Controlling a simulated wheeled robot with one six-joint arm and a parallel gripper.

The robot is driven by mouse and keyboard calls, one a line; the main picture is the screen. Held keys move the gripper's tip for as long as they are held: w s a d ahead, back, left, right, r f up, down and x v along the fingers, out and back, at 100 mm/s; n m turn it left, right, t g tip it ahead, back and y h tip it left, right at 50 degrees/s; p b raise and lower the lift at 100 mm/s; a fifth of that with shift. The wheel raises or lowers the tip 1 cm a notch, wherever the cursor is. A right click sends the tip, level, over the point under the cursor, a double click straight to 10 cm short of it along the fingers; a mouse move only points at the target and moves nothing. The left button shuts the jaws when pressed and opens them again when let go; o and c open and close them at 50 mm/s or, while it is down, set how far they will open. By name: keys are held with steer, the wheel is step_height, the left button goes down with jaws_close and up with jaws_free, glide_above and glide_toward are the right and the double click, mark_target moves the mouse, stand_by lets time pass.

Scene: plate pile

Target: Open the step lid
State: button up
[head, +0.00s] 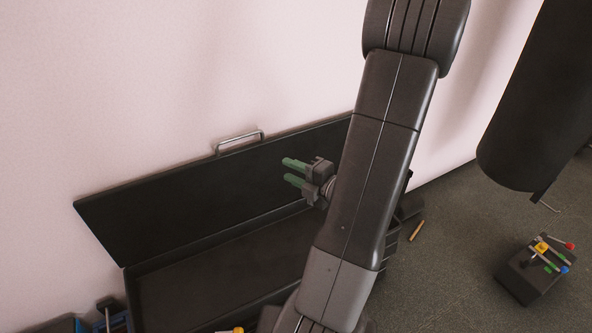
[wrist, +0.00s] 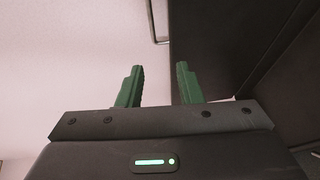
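The step lid (head: 180,200) is a black panel with a metal handle (head: 239,140) on its top edge. It stands raised and leaning back by the pale wall, with the dark box (head: 190,285) open below it. My gripper (head: 289,173) has green fingers and is in front of the lid's right part, apart from the handle. In the wrist view the two green fingers (wrist: 158,85) stand apart with nothing between them. The lid (wrist: 215,45) and part of the handle (wrist: 152,25) show beyond the fingers. My arm hides the box's right part.
A small dark block (head: 520,280) with coloured pieces lies on the grey floor at right. A tan stick (head: 417,231) lies beside the box. A black cylinder (head: 535,100) hangs at upper right. Blue items (head: 110,315) are at lower left. The floor between the stick and block is clear.

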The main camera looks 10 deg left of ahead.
steer(key=shift+s+d, duration=0.25)
steer(key=shift+d, duration=0.1)
stand_by(0.3)
steer(key=b+x, duration=0.3)
steer(key=x, duration=1.1)
steer(key=shift+d+r, duration=0.1)
steer(key=shift+r, duration=0.05)
